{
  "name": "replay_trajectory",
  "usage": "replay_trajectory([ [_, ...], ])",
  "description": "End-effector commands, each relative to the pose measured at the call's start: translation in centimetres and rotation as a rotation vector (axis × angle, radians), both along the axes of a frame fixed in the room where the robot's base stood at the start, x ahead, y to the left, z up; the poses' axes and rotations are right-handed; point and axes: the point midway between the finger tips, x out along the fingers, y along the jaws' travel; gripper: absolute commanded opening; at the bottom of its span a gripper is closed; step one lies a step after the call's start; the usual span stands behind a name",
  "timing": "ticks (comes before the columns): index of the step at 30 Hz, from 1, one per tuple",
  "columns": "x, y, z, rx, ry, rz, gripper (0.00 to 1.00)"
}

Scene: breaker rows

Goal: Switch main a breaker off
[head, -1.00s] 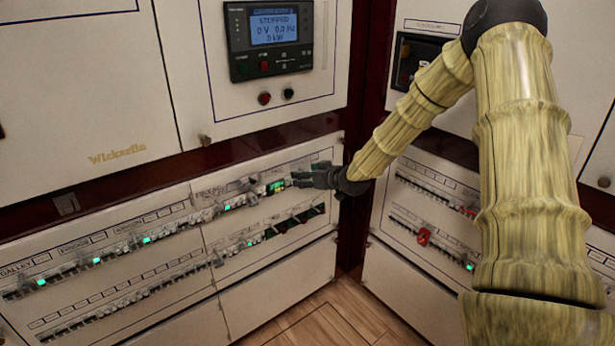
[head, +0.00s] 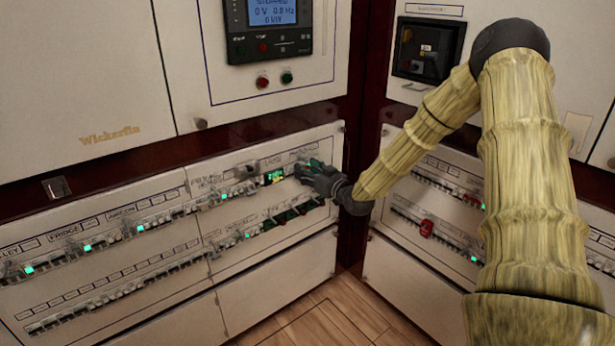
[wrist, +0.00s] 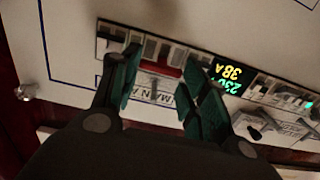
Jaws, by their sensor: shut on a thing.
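The main A breaker (wrist: 160,69) shows in the wrist view as a red-marked part in the breaker row, with a partly readable MAIN A label (wrist: 165,92) by it. My gripper (wrist: 167,88) has its green-padded fingers on both sides of this part, shut on the breaker, though the contact itself is hard to see. In the head view my gripper (head: 308,170) is at the right end of the upper row on the left panel and hides the breaker. Whether the lever is on or off cannot be told.
A small lit display (head: 275,177) sits just left of my gripper; in the wrist view the display (wrist: 232,73) appears upside down. Dark breakers (head: 293,214) lie in the row below. The cabinet corner and right panel are close on the right.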

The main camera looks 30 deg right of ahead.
Motion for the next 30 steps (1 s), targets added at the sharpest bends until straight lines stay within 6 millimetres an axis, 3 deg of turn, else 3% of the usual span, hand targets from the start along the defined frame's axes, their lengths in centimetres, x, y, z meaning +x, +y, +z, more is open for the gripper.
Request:
replay_trajectory([
  [1,-0.1,-0.1,-1.3,0.004,-0.04,-0.002,0.21],
  [12,-0.1,-0.1,-3.0,0.026,-0.335,-0.002,0.21],
  [30,0.5,0.0,-4.4,0.054,-0.701,-0.001,0.21],
])
